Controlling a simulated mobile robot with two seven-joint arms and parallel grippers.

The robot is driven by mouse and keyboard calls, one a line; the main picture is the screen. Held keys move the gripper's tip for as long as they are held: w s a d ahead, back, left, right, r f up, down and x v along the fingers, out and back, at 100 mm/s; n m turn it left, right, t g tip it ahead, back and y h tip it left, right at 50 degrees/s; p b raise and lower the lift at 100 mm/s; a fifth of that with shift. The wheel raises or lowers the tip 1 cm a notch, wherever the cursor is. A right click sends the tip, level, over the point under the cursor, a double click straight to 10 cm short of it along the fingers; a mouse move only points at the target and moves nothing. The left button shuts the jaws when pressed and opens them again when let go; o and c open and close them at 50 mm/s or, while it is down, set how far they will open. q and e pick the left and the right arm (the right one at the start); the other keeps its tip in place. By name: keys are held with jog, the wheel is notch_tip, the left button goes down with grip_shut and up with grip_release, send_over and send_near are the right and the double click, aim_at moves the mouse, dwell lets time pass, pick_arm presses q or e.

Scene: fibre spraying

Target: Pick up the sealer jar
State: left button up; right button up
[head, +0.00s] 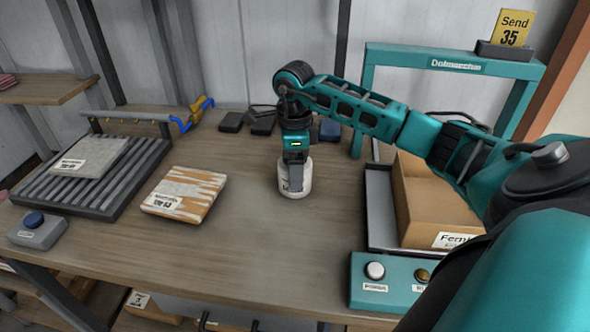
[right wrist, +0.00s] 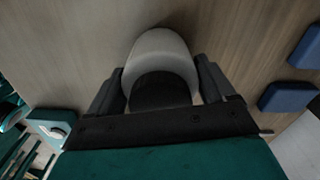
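The sealer jar (head: 297,184) is a squat white jar standing upright on the wooden table. My right gripper (head: 292,178) points straight down over it, with one finger in front of the jar's label. In the right wrist view the pale jar (right wrist: 160,52) and its dark top sit between the two fingers of my right gripper (right wrist: 160,84). The fingers are close against both sides, with no clear gap; whether they press on it cannot be told. The jar's top is partly hidden by the gripper. My left gripper is not in view.
A patterned parcel (head: 186,194) lies left of the jar, beside a grey roller rack (head: 60,199) with a package. A cardboard box (head: 432,205) stands in a tray at right, behind a teal button panel (head: 390,285). Dark blocks (head: 231,122) lie behind. The table's front middle is clear.

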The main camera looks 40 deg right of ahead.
jog(key=c, duration=0.6)
jog(key=shift+c, duration=0.3)
jog(key=shift+r, duration=0.15)
